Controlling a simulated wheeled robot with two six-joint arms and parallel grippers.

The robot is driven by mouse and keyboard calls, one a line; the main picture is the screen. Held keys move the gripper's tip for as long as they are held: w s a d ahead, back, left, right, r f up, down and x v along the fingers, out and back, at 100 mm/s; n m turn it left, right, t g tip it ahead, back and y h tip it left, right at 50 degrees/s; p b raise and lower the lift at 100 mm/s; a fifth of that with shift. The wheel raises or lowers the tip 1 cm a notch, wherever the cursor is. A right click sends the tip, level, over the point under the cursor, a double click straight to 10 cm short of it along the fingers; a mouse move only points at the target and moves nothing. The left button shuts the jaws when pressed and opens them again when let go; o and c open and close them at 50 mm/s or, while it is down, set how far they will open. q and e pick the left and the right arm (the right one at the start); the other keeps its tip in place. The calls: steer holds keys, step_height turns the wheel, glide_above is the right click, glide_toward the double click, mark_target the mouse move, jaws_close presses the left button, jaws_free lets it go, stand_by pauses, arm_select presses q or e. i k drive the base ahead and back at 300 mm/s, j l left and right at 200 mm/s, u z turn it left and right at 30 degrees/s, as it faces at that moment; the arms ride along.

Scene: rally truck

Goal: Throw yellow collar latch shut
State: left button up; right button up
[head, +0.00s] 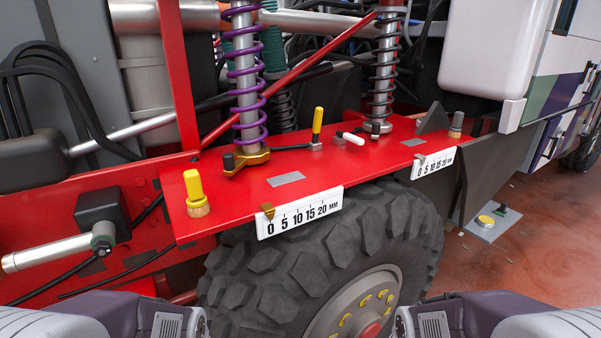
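A lever with a yellow handle (317,122) stands nearly upright on the red shelf. A thin dark rod runs from near its foot to the brass collar (247,161) at the base of the purple-spring shock absorber (246,75). A second lever with a white handle (352,138) lies low beside it, near the black-spring shock absorber (385,65). A yellow knob (193,185) stands on the shelf's left end. Parts of my two arms show at the bottom left and bottom right, far below the levers. The fingers of both grippers are not visible.
The red shelf (230,205) sits above a big tyre (330,235). White millimetre scales (300,212) hang on its front edge. A slanting red bar (290,75) and the springs crowd the space behind the levers. Space before the shelf is open.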

mark_target(318, 113)
steer(key=i+l+u, duration=0.35)
steer(key=l, duration=0.55)
steer(key=l+u, duration=0.35)
steer(key=l, duration=0.55)
steer(key=l+u, duration=0.35)
steer(key=l, duration=0.65)
steer(key=i+l, duration=0.05)
